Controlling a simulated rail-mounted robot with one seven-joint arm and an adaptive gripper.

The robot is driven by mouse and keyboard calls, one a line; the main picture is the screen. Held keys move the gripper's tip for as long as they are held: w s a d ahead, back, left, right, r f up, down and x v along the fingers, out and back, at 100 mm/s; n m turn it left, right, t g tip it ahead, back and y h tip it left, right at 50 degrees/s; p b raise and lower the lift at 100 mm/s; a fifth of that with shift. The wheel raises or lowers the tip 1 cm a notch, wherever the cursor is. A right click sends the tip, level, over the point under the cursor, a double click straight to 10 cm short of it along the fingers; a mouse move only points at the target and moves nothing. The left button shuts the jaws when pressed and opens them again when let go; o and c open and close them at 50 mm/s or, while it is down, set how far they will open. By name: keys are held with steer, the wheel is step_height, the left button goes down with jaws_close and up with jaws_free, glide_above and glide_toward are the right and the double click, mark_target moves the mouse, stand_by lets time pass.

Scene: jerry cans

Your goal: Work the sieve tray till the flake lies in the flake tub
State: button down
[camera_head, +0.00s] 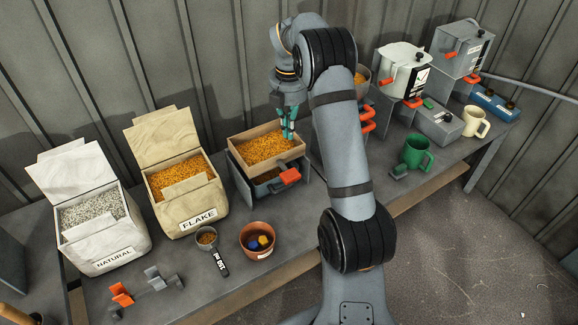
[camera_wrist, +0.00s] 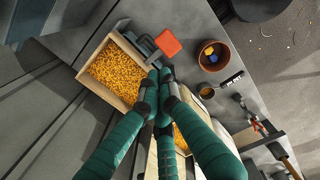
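The sieve tray (camera_head: 270,157), a wooden-framed box full of orange flake (camera_head: 262,146), sits on a dark stand. The sieve tray also shows in the wrist view (camera_wrist: 124,45), with orange flake (camera_wrist: 122,72) in it. Under it, a darker container (camera_head: 268,177) with an orange handle (camera_head: 288,177) is partly hidden; I cannot tell whether this is the flake tub. My gripper (camera_head: 288,135) points down at the tray's back right edge. In the wrist view, its teal fingertips (camera_wrist: 159,73) come close together there. Whether the tray's wall is between them is hidden.
An open flake bag (camera_head: 195,190) and a natural bag (camera_head: 105,220) stand left. A scoop (camera_head: 207,239), a brown pot (camera_head: 257,240) and an orange-and-grey clip (camera_head: 148,284) lie in front.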

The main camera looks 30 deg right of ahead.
steer(key=shift+s+a, duration=0.1)
steer(key=shift+s, duration=0.2)
steer(key=shift+f, duration=0.1)
steer(key=p, duration=0.2)
glide_toward(289, 172)
step_height(289, 172, down, 7)
steer(key=shift+w+r, duration=0.1)
steer(key=shift+w, duration=0.1)
